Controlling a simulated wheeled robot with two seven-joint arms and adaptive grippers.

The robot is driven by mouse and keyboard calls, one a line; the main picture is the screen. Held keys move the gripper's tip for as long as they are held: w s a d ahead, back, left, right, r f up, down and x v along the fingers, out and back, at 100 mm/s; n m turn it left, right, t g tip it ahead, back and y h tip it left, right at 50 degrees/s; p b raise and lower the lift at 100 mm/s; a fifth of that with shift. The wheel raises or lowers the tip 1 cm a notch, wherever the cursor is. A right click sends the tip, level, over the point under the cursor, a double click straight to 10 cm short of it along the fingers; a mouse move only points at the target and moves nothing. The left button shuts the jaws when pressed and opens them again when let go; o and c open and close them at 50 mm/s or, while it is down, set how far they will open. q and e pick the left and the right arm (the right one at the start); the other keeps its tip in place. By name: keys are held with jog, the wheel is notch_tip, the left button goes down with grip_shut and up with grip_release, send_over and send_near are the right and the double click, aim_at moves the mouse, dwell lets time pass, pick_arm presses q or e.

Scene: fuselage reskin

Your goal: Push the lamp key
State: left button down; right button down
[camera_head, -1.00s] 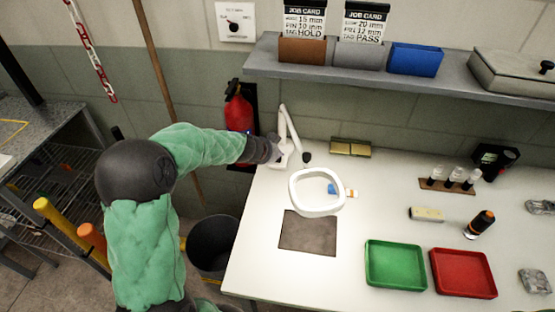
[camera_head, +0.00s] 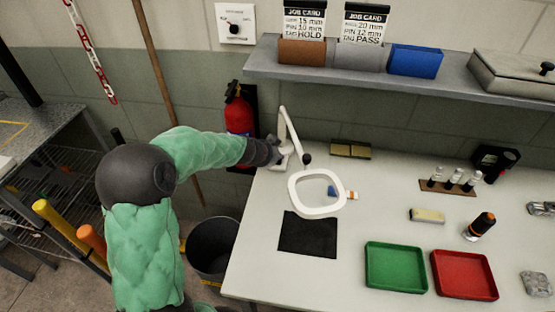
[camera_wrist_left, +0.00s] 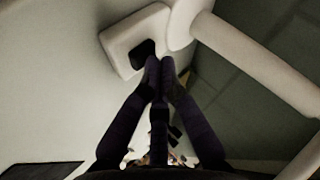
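The white magnifier lamp (camera_head: 291,130) stands at the back left of the bench, with its ring head (camera_head: 294,200) over the bench top. The ring looks unlit. In the left wrist view its white base (camera_wrist_left: 122,40) carries a black key (camera_wrist_left: 143,54). My left gripper (camera_wrist_left: 160,66) is shut and empty, its fingertips together at the edge of the key. They overlap it in the picture; I cannot tell whether they touch it. In the head view my left gripper (camera_head: 280,155) is at the lamp base. My right gripper is not in view.
A black mat (camera_head: 307,235) lies in front of the lamp ring. A green tray (camera_head: 395,268) and a red tray (camera_head: 463,274) lie at the front. A red fire extinguisher (camera_head: 239,115) hangs behind my left forearm. A shelf (camera_head: 262,57) overhangs the bench's back.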

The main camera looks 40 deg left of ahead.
pick_arm(q)
jog(key=shift+r, duration=0.55)
jog(key=shift+r+p, duration=0.1)
jog(key=shift+p, duration=0.25)
jog(key=shift+r+p, duration=2.4)
jog(key=shift+r, duration=0.55)
